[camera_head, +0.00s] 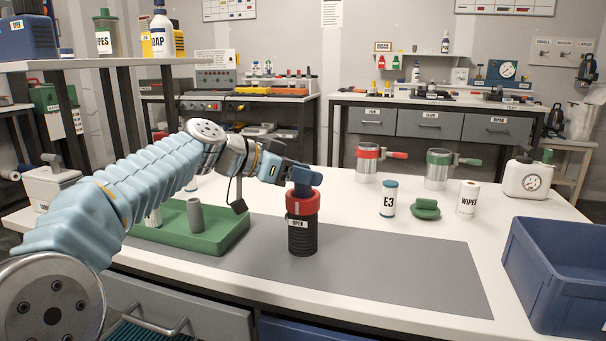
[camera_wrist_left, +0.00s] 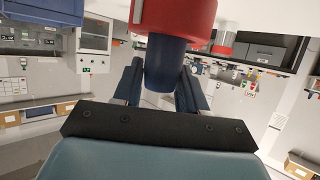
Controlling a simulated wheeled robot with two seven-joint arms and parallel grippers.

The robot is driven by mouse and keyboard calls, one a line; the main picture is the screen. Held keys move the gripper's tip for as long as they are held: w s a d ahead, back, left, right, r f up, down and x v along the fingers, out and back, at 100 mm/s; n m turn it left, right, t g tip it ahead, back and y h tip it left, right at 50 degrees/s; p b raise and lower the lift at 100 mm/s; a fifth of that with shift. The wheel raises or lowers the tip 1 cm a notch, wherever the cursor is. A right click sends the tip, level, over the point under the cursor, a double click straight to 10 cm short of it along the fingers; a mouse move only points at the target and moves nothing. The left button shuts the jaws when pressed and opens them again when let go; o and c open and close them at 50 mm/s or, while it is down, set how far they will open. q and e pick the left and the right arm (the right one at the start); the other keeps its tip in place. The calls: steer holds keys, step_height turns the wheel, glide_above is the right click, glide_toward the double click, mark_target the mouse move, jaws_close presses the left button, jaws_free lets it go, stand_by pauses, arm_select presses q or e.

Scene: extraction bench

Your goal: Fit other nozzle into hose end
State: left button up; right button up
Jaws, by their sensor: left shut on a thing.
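A black ribbed hose end (camera_head: 303,240) stands upright on the grey mat, with a red collar (camera_head: 303,202) at its top and a label reading OPEN. A dark blue nozzle (camera_wrist_left: 166,62) meets the red collar (camera_wrist_left: 178,14) in the left wrist view. How deep it sits in the collar is hidden. My left gripper (camera_head: 304,174) is shut on the nozzle, just above the collar; its fingers flank the nozzle in the left wrist view (camera_wrist_left: 160,88). A grey cylindrical piece (camera_head: 195,217) stands in the green tray (camera_head: 216,244). My right gripper is not in view.
A blue bin (camera_head: 518,262) stands at the right. The E3 container (camera_head: 389,200), a green item (camera_head: 426,209) and the WIPES roll (camera_head: 467,199) stand behind the grey mat (camera_head: 400,270). The mat's right part is clear. A shelf (camera_head: 110,62) is at the upper left.

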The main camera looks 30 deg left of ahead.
arm_select(q)
steer(key=o, duration=1)
steer(key=shift+o, duration=0.2)
steer(key=shift+r+p, duration=0.1)
steer(key=shift+p, duration=0.2)
steer(key=v, duration=1.2)
steer(key=shift+b, duration=0.4)
steer(key=shift+d, duration=0.1)
